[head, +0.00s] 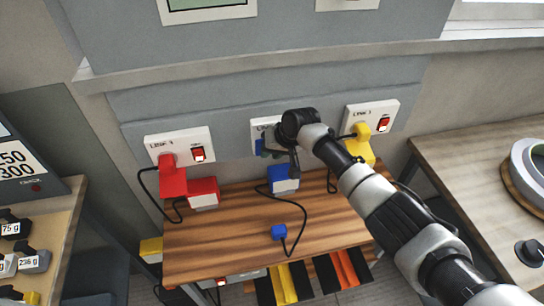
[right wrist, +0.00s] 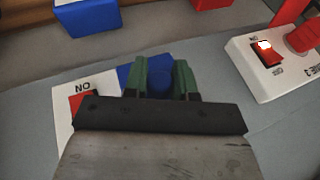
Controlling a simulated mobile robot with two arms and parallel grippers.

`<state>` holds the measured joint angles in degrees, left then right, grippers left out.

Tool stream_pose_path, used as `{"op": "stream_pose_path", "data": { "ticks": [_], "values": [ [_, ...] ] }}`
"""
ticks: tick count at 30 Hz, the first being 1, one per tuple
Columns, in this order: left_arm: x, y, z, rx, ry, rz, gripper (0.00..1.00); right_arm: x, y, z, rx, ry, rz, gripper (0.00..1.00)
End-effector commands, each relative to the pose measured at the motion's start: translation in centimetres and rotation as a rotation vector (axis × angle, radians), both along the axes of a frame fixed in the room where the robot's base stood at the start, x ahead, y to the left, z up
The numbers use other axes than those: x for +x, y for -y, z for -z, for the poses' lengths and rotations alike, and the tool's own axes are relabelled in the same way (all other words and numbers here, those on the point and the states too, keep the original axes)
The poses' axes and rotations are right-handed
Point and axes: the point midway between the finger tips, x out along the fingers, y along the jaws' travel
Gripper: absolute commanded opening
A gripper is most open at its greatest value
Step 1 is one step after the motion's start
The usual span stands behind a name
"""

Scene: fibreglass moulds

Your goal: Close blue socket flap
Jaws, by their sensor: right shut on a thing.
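The blue socket's white plate (head: 262,130) is on the wall panel, between the red and yellow sockets. Its blue flap (head: 261,148) shows just left of my right gripper (head: 293,165), which covers the right part of the plate. In the right wrist view the blue flap (right wrist: 128,74) shows behind the green fingers. My right gripper (right wrist: 160,82) is shut on a rounded blue part between the fingers, which seems to belong to the flap. The flap's exact angle is hard to tell. My left gripper is not in view.
A blue plug (head: 278,232) with a black cable lies on the wooden table (head: 225,240). A blue box (head: 284,181) stands at its back edge. The red plug (head: 171,178) and yellow plug (head: 362,143) are at their sockets. Clear wood surrounds the loose plug.

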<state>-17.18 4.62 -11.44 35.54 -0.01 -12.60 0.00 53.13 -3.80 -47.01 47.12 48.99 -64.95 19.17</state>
Motion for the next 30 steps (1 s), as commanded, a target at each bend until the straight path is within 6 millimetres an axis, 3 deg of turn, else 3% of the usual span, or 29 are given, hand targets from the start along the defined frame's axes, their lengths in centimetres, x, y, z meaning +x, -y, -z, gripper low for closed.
{"op": "stream_pose_path", "data": {
  "ticks": [23,24,25,30],
  "values": [
    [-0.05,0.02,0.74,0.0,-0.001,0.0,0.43,0.42,-0.04,-0.29,-0.035,-0.098,0.0,0.0],
    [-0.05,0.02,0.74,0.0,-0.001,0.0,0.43,0.42,-0.04,-0.29,-0.035,-0.098,0.0,0.31],
    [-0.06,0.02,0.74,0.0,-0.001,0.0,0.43,0.42,-0.04,-0.29,-0.035,-0.097,0.0,0.35],
    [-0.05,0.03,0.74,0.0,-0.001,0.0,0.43,0.42,-0.06,-0.33,-0.035,-0.097,0.0,0.35]
  ]
}}
